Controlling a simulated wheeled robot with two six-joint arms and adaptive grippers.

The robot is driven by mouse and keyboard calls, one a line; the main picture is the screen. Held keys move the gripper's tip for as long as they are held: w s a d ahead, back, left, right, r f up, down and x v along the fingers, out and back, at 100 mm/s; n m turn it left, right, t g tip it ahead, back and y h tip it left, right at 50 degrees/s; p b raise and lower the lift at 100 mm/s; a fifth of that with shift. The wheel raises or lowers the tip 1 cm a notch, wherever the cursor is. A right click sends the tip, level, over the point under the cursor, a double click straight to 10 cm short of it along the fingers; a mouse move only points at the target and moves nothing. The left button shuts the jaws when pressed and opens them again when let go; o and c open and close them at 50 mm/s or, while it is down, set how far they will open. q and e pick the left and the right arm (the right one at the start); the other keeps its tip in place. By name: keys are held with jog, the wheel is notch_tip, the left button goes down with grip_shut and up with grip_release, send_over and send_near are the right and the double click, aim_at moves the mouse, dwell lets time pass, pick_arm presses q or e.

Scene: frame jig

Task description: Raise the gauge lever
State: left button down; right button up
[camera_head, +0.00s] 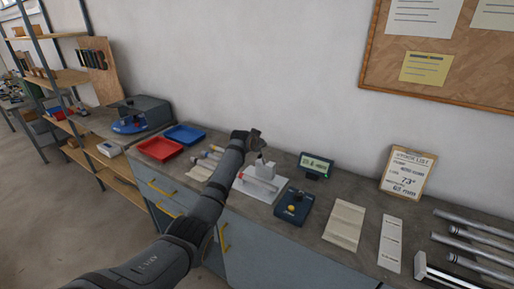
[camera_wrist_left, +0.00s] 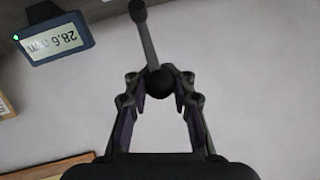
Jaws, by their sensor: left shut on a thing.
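The gauge (camera_head: 262,184), a pale block on a white base, stands on the bench in the middle of the head view. My left gripper (camera_head: 252,140) is just above and behind it, at the end of my arm. In the left wrist view the gauge lever (camera_wrist_left: 144,35) is a dark rod ending in a black ball knob (camera_wrist_left: 160,83). The knob sits between the fingertips of my left gripper (camera_wrist_left: 160,92), which is shut on it. In the head view the lever cannot be told apart from the gripper. My right gripper is not in view.
A display (camera_head: 316,166) stands right of the gauge; in the wrist view its screen (camera_wrist_left: 58,38) appears to read 28.6 mm, upside down. A dark blue box (camera_head: 294,206) with a yellow button is in front. Red (camera_head: 160,149) and blue (camera_head: 185,135) trays lie left, metal bars (camera_head: 478,232) far right.

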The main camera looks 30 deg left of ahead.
pick_arm(q)
jog(key=shift+w+r, duration=0.7)
jog(key=shift+w, duration=0.05)
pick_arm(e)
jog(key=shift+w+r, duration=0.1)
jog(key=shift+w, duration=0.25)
pick_arm(q)
jog(key=c, duration=1.5)
grip_release()
jog(key=o, duration=0.4)
jog(key=shift+s+d, duration=0.15)
jog(key=shift+s, duration=0.15)
jog(key=shift+f, duration=0.25)
jog(key=v, duration=1.2)
